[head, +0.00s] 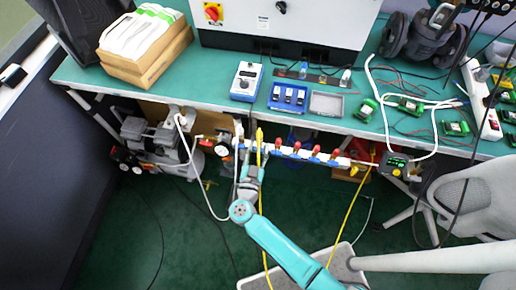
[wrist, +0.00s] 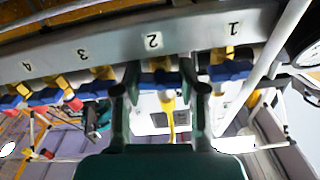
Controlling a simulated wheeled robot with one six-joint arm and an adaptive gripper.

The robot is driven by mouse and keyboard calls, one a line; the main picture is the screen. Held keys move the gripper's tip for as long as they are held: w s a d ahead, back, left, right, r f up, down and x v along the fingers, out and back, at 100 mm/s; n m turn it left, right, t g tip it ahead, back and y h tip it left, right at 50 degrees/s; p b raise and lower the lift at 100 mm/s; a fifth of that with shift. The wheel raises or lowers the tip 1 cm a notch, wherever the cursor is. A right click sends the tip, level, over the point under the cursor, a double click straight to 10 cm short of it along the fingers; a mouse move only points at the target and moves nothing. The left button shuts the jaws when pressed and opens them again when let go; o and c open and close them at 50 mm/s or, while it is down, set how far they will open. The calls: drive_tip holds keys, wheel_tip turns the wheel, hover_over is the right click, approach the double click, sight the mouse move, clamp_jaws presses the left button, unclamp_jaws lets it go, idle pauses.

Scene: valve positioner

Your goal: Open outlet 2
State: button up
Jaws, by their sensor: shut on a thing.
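The outlet manifold is a pale bar under the bench's front edge in the head view (head: 345,161). In the wrist view its grey face (wrist: 110,50) carries the number labels 1 to 4. Outlet 2's label (wrist: 152,41) sits above a valve with a blue handle (wrist: 161,79) and brass-yellow body. My gripper (wrist: 160,92) has one finger on each side of that valve, shut on its handle; the exact contact is hard to see. Outlet 1's valve (wrist: 226,70) is just to the right. In the head view my gripper (head: 250,170) is at the manifold's left part, hiding some valves.
A yellow hose (head: 262,215) hangs close beside my arm. A compressor (head: 160,140) stands under the bench at left. A grey chair (head: 475,200) is at right. The green floor is mostly clear.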

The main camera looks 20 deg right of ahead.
drive_tip(key=o, duration=0.9)
drive_tip(key=shift+s, duration=0.1)
drive_tip(key=v, duration=1.1)
drive_tip(key=shift+s+a, duration=0.25)
drive_tip(key=shift+s, duration=0.1)
